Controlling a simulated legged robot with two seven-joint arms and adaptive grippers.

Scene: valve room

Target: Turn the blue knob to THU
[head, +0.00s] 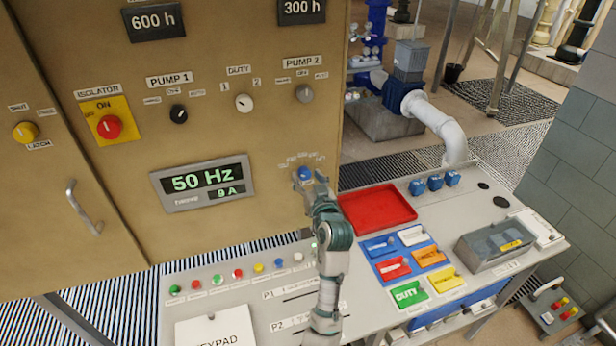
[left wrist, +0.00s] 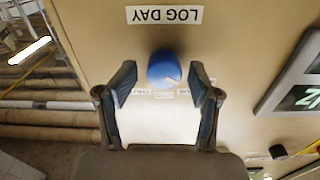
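The blue knob (head: 304,173) is on the tan cabinet's front, at its lower right in the head view, under an arc of small day labels. In the left wrist view the knob (left wrist: 164,69) is round and blue, with an upside-down LOG DAY label (left wrist: 164,15) above it. My left gripper (head: 312,187) is at the knob; its open fingers show in the left wrist view (left wrist: 160,85), one on each side of the knob with gaps between. The small day labels are partly hidden and hard to read, and I cannot tell the knob's setting. My right gripper is not seen.
Below the cabinet is a console desk with a red tray (head: 378,208), coloured plates (head: 405,266), a keypad cover (head: 215,328) and a row of small buttons (head: 238,274). A grey box (head: 495,244) stands at the right. Other cabinet knobs, such as the white one (head: 244,103), are higher up.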

